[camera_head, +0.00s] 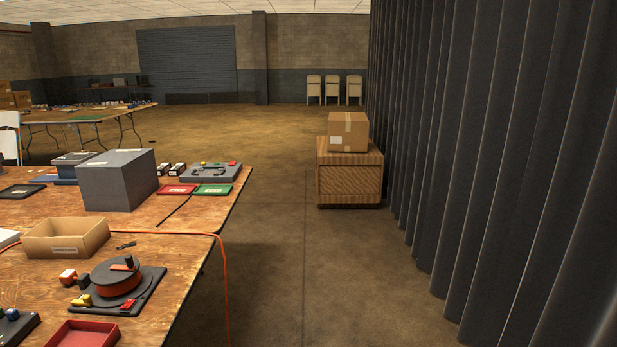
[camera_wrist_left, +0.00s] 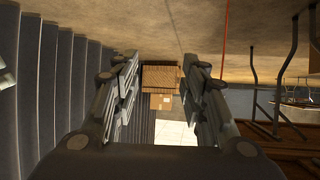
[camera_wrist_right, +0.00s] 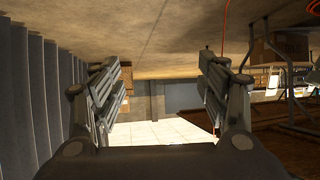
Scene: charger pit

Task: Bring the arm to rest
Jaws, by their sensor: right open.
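My left gripper (camera_wrist_left: 161,64) shows in the left wrist view with its two fingers wide apart and nothing between them. My right gripper (camera_wrist_right: 160,64) shows in the right wrist view, also open and empty. Both wrist views are upside down, with the floor at the top. Neither arm shows in the head view, so where the grippers are relative to the table is hard to tell. No object touches either gripper.
A wooden table (camera_head: 180,268) at left holds a grey box (camera_head: 118,180), a cardboard tray (camera_head: 66,238) and a reel fixture (camera_head: 118,282). An orange cable (camera_head: 224,270) hangs off its edge. A dark curtain (camera_head: 480,150) lines the right. A wooden crate (camera_head: 349,182) bears a carton (camera_head: 348,131). Floor between is clear.

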